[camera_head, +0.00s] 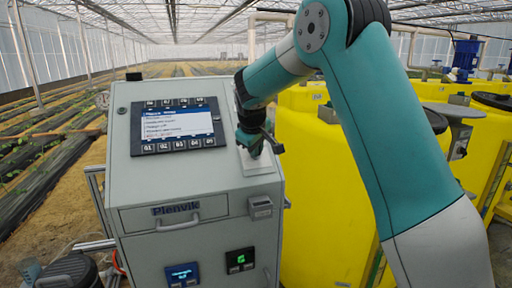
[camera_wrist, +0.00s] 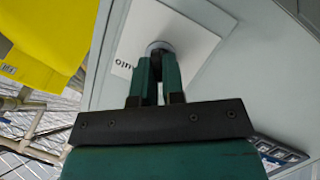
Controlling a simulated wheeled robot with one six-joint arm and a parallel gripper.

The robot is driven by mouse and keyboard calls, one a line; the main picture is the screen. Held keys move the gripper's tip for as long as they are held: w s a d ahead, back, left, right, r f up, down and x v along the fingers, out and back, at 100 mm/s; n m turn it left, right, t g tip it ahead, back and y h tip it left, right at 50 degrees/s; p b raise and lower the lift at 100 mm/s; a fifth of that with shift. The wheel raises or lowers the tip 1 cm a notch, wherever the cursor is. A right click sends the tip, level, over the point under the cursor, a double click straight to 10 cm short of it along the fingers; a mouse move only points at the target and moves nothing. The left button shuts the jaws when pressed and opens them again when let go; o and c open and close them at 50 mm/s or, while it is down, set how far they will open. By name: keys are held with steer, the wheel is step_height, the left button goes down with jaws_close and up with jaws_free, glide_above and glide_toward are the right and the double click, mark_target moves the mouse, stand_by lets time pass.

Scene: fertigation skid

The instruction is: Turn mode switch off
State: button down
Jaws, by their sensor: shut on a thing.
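The mode switch (camera_wrist: 159,46) is a small round knob on a white label plate (camera_wrist: 195,40), seen in the wrist view. Part of a word that looks like "AUTO" shows on the plate beside the knob. My gripper (camera_wrist: 158,62) has its two green fingers close together on the dark middle of the knob, which they partly hide. The knob's pointing direction cannot be told. In the head view my gripper (camera_head: 255,148) reaches down to the white plate (camera_head: 258,166) at the right of the cabinet's sloped top; the knob is hidden there.
The grey cabinet (camera_head: 200,225) carries a screen with buttons (camera_head: 178,126) left of my gripper, a drawer handle (camera_head: 178,225) and two small displays below. Yellow tanks (camera_head: 320,200) stand close on the right, behind my arm. Planted rows lie at the left.

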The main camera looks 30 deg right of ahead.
steer(key=shift+s+f+n+h, duration=0.1)
steer(key=shift+f+n+h, duration=0.25)
steer(key=shift+n, duration=0.35)
steer(key=c, duration=1.2)
jaws_free()
steer(key=shift+r, duration=0.1)
steer(key=shift+r, duration=0.1)
steer(key=shift+a+r, duration=0.2)
steer(key=shift+r, duration=0.1)
steer(key=v, duration=0.5)
steer(key=b+v, duration=0.1)
steer(key=v, duration=0.5)
steer(key=b+v, duration=0.1)
steer(key=v, duration=0.4)
steer(key=shift+s+a+r, duration=0.1)
steer(key=shift+s+r, duration=0.1)
steer(key=shift+s, duration=0.2)
